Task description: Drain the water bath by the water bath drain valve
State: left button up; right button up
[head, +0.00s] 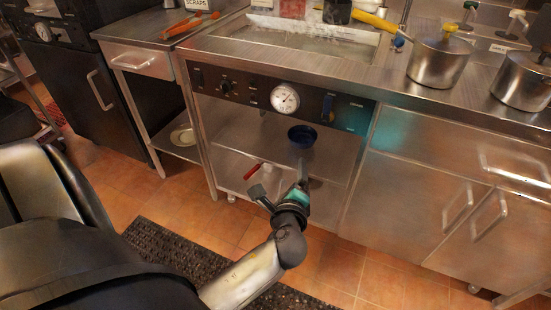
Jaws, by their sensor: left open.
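The water bath (275,45) is a steel basin set in the counter, with water in it. Below its control panel is an open shelf bay. A small red handle with a pale fitting (253,171) shows low in this bay and looks like the drain valve. My left gripper (281,184) is open and empty, its fingers spread, just in front of and to the right of the red handle. I see no contact between them. The right gripper is not in view.
A dark blue bowl (301,136) stands on the shelf behind my gripper. Steel pots (440,62) stand on the counter at right. A black perforated mat (185,258) lies on the tiled floor.

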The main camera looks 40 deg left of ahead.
pick_arm(q)
jog(key=s+d+f+n+g+h, duration=0.2)
jog(key=s+f+n+g, duration=0.2)
jog(key=s+n, duration=0.5)
jog(key=shift+f+n+g, duration=0.2)
jog(key=shift+n+g, duration=0.1)
jog(key=shift+g, duration=0.1)
jog(key=shift+d, duration=0.1)
jog(key=s+d+f+n+g+h+p, duration=0.1)
jog(key=s+d+f+h, duration=0.15)
jog(key=f, duration=0.75)
jog(key=s+d+f+g+h+p, duration=0.1)
jog(key=s+f+g+h, duration=0.15)
jog(key=f, duration=0.75)
jog(key=s+a+f+n+g, duration=0.1)
jog(key=s+f+n, duration=0.1)
jog(key=s+f, duration=0.4)
jog(key=s+f+n+p, duration=0.1)
jog(key=s+f+n, duration=0.2)
jog(key=s+f, duration=0.3)
jog(key=s, duration=0.5)
jog(key=shift+s+a+g, duration=0.15)
jog(key=shift+a+g, duration=0.2)
jog(key=shift+a, duration=0.05)
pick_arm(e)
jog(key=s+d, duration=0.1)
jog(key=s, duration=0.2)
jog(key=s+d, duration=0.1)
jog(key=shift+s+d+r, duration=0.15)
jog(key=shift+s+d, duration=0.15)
